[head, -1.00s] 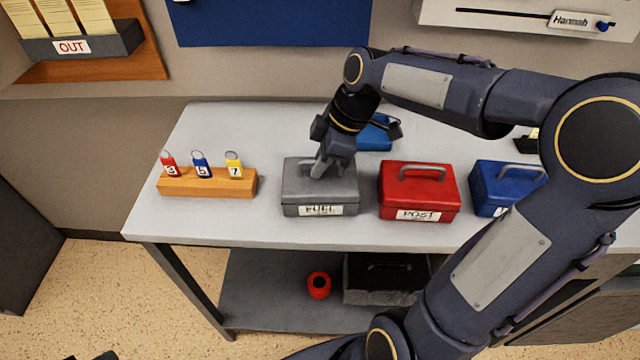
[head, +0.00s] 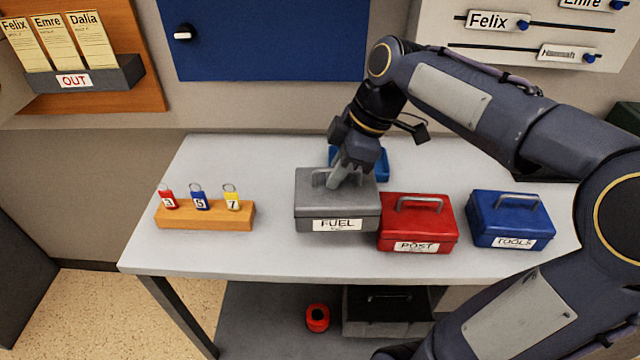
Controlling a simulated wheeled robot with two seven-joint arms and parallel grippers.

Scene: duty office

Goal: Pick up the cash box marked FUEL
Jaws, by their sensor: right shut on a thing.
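The grey cash box marked FUEL (head: 337,210) is held a little above the grey table, upright, its white label facing me. My right gripper (head: 338,182) comes down from above and is shut on the box's top handle, which the fingers partly hide. The FUEL box overlaps the left edge of the red box marked POST (head: 417,228) in the picture; I cannot tell whether they touch. My left gripper is not in view.
A blue box marked TOOLS (head: 510,218) stands right of the POST box. A blue tray (head: 375,163) lies behind my right gripper. A wooden block (head: 204,216) with numbered key tags stands at left. The table (head: 270,255) is bare between block and FUEL box.

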